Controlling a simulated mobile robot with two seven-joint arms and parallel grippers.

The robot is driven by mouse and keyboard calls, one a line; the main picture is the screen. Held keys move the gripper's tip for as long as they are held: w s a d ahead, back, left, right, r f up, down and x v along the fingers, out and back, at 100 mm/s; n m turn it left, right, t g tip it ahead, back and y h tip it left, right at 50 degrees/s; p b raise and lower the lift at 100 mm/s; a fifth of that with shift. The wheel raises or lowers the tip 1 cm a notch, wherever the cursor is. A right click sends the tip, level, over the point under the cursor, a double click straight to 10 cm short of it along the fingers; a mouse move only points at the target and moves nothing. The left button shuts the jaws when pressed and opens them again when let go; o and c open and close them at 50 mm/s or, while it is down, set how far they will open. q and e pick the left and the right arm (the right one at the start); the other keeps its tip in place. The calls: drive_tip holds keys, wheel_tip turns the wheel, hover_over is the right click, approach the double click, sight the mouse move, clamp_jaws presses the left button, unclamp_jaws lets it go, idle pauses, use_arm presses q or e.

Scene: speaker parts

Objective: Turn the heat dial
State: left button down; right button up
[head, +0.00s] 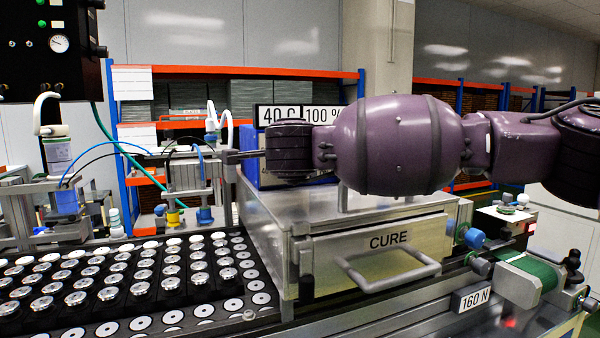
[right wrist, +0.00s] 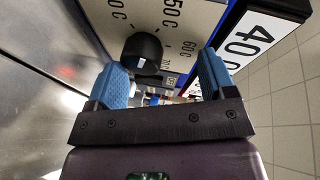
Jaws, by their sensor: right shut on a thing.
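The heat dial (right wrist: 142,48) is a round black knob with a small white mark, on a pale panel printed with temperatures (right wrist: 172,15). In the right wrist view my right gripper (right wrist: 164,76) has its blue-padded fingers to either side of the dial and is shut on it. The dial looks closer to the left pad, and the exact contact is hard to see. In the head view my right gripper (head: 240,156) reaches left over the metal CURE oven (head: 385,242), and the dial is hidden there. A sign on top reads 40 C (head: 278,115). My left gripper is out of view.
A tray (head: 215,308) of speaker parts lies at the front left. Clamps and a bottle stand behind it at the left. The oven drawer handle (head: 390,275) sticks out in front. A green conveyor (head: 530,268) is at the right.

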drive_tip(key=shift+s+a+r, duration=0.3)
drive_tip(key=shift+s+r, duration=0.05)
drive_tip(key=shift+s, duration=0.1)
drive_tip(key=shift+s+d+f+p, duration=0.15)
drive_tip(key=shift+s+p, duration=0.05)
drive_tip(key=shift+s, duration=0.3)
drive_tip(key=shift+s+d+f+p, duration=0.1)
drive_tip(key=shift+s+f+p, duration=0.1)
drive_tip(key=shift+s, duration=0.25)
drive_tip(key=shift+s+d+f, duration=0.1)
drive_tip(key=shift+s+f, duration=0.2)
drive_tip(key=shift+f, duration=0.1)
drive_tip(key=shift+s+d+f+p, duration=0.15)
drive_tip(key=shift+s+f+p, duration=0.25)
drive_tip(key=shift+s, duration=0.7)
drive_tip(key=shift+s+d+f+p, duration=0.1)
drive_tip(key=shift+s+f+p, duration=0.3)
drive_tip(key=shift+s, duration=0.65)
drive_tip(key=shift+s+d+f+p, duration=0.15)
drive_tip(key=shift+s+f+p, duration=0.25)
drive_tip(key=shift+s, duration=0.7)
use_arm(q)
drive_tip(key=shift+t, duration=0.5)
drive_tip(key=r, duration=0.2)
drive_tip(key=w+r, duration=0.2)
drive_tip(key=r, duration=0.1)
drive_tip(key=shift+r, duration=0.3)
use_arm(e)
drive_tip(key=shift+s+f, duration=0.15)
drive_tip(key=shift+f, duration=0.05)
